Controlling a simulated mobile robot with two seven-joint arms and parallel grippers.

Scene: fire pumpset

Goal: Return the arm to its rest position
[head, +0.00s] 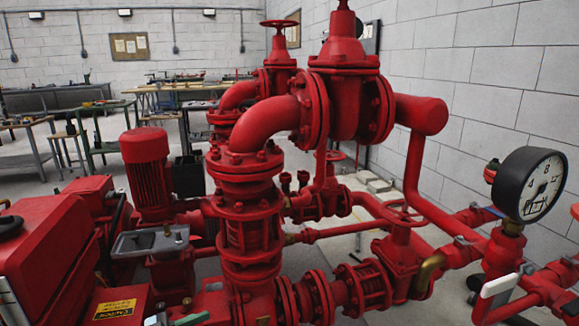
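Neither of my grippers shows in the head view, and I cannot make out either of my arms. Whether they hold anything is hidden from me. The red fire pumpset fills the view, with a thick vertical pipe (250,235) in the middle and a large valve body (343,95) above it. A round pressure gauge (531,184) with a black rim stands at the right. A lever with a pale handle (499,285) sits below the gauge.
A red motor (148,165) and a red housing (45,265) stand at the left, close to me. Smaller handwheel valves (400,218) and pipes crowd the lower right. Workbenches (60,100) stand at the back. Open floor lies between them and the pumpset.

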